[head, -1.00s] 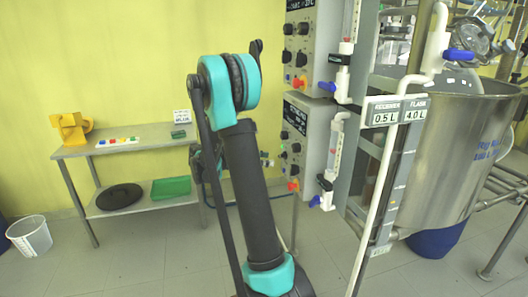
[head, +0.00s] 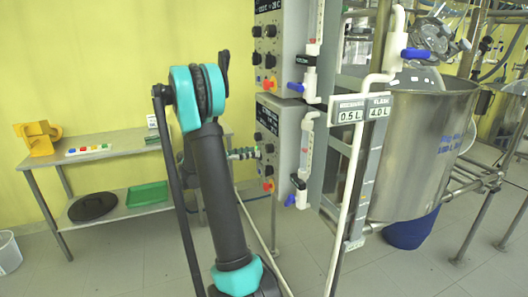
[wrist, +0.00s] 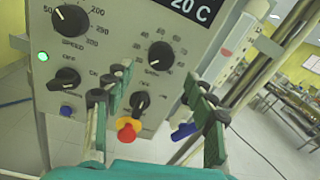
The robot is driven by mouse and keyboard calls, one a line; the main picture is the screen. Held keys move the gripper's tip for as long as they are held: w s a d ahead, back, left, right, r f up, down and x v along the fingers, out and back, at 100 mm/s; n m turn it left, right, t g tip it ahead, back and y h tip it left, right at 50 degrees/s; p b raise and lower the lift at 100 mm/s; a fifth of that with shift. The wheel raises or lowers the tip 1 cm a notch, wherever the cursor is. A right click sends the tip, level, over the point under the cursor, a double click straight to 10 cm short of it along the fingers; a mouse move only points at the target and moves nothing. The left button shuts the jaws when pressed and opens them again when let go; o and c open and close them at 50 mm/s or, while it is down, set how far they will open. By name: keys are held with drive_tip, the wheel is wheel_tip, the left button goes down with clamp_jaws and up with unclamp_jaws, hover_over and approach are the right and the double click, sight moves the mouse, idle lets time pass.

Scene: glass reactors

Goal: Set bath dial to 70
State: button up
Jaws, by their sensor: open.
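The lower control box (head: 283,150) hangs on the frame right of my arm. In the wrist view its grey panel (wrist: 110,40) carries a black dial (wrist: 160,55) with a small-number scale, probably the bath dial. Its white pointer seems to point to the lower left; its exact reading is too small to tell. My gripper (wrist: 150,84) is open and empty. Its two fingers stand apart below this dial, on either side of a smaller switch knob (wrist: 140,103); I see no clear contact. In the head view my gripper (head: 243,153) is at the panel's left side.
A speed dial (wrist: 70,19), another switch knob (wrist: 67,77) and a lit green lamp (wrist: 42,57) are on the panel. A red-and-yellow stop button (wrist: 128,128) sits low between the fingers. A blue valve handle (wrist: 185,130) is close by the right finger.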

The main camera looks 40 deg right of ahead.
sight(266, 150)
drive_tip(key=x, duration=0.6)
drive_tip(key=c, duration=1.2)
